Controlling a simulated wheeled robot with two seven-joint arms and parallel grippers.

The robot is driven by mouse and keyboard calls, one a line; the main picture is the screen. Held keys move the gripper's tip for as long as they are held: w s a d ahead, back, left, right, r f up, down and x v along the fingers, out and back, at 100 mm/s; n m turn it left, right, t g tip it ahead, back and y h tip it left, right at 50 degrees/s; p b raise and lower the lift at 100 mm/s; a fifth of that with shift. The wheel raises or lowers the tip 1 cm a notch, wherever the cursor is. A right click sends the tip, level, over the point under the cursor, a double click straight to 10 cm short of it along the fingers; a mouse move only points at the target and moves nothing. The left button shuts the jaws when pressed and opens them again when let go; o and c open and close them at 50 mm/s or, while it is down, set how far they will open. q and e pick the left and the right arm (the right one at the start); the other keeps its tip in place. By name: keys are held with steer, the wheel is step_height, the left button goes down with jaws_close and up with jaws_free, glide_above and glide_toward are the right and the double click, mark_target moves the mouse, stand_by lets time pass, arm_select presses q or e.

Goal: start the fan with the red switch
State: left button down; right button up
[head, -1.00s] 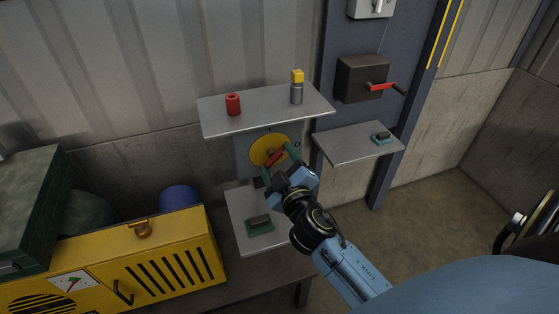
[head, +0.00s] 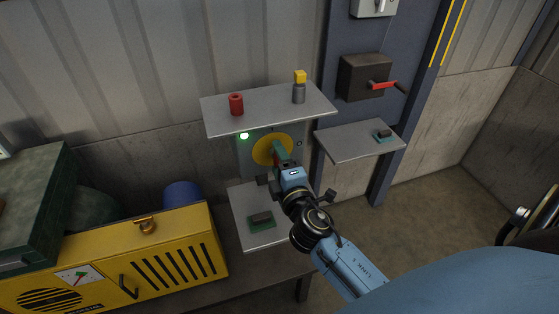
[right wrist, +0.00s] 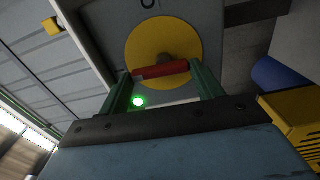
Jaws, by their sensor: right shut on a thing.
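The red switch is a red bar handle (right wrist: 165,71) on a round yellow disc (head: 262,150), mounted on a grey wall panel (head: 246,163). The yellow disc also fills the middle of the right wrist view (right wrist: 150,42). My right gripper (head: 279,153) is shut on the red handle, with one green finger at each end of it in the right wrist view. In the head view the gripper hides the handle. A green lamp (head: 244,135) glows on the panel, and it also shows in the right wrist view (right wrist: 138,101). My left gripper is out of view. I cannot make out a fan.
A shelf (head: 215,115) above the panel carries a red cylinder (head: 236,104) and a yellow-topped grey piece (head: 299,92). A lower shelf (head: 243,206) and a right shelf (head: 350,150) hold small dark blocks. A dark box with a red lever (head: 383,86) hangs at upper right.

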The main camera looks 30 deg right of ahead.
steer(key=shift+n, duration=0.3)
steer(key=o, duration=1)
steer(key=shift+b+v, duration=2.1)
steer(key=shift+v, duration=4.65)
